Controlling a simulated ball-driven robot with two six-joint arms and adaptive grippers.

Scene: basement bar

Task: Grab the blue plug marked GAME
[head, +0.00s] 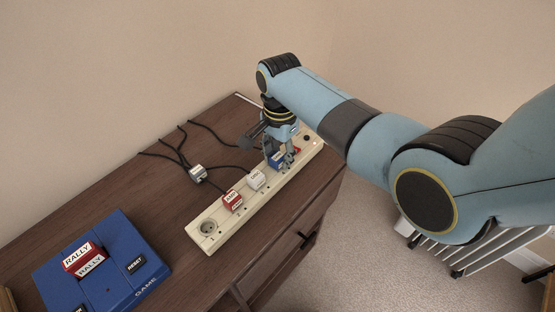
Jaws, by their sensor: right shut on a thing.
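A blue plug (276,159) sits at the power strip (223,236), toward its far right end. Its label is too small and partly covered to read. My right gripper (278,155) reaches down over it and is shut on it. I cannot tell whether the plug is still seated in its socket. A red plug (232,201) and a white plug (255,180) stand in the strip nearer to me, left of the blue one. My left gripper is not in view.
A blue console (119,237) marked GAME, with a red RALLY cartridge (84,259), lies at the front left of the wooden cabinet (165,212). A white plug-like block (198,173) lies among black cables behind the strip. A white rack (480,255) stands on the floor at right.

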